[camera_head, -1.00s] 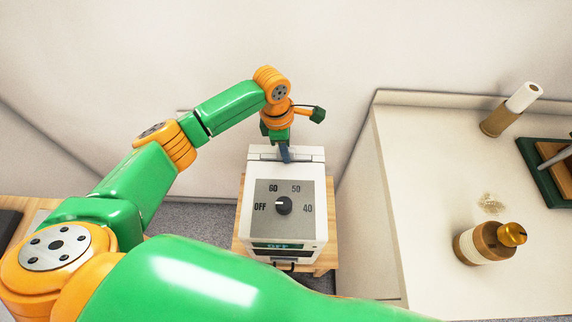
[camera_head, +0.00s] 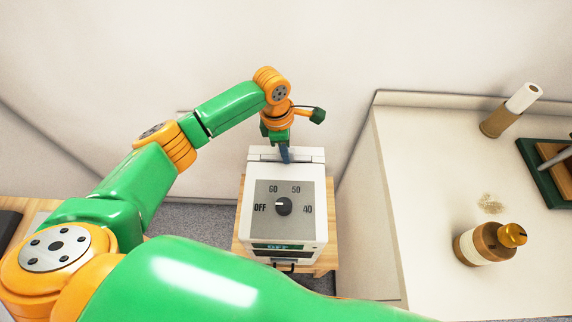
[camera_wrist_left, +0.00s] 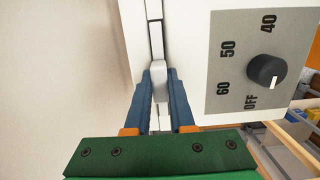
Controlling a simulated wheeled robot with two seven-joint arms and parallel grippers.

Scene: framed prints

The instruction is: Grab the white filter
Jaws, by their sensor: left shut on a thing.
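The white filter (camera_wrist_left: 158,72) shows in the left wrist view as a small pale piece at the dark slot along the back of the white machine. My left gripper (camera_head: 285,154) is above the back edge of the machine in the head view. In the left wrist view its blue fingers (camera_wrist_left: 160,86) are shut on the white piece. The rest of the filter is hidden inside the machine. My right gripper is not in view.
The white machine (camera_head: 318,228) has a grey dial panel (camera_head: 265,225) with a black knob, and stands on a wooden stand (camera_head: 328,258). A pale counter (camera_head: 430,200) on the right holds a brown-and-white bottle (camera_head: 480,245), a roll-like item (camera_head: 505,112) and a green tray (camera_head: 545,192). A wall is close behind.

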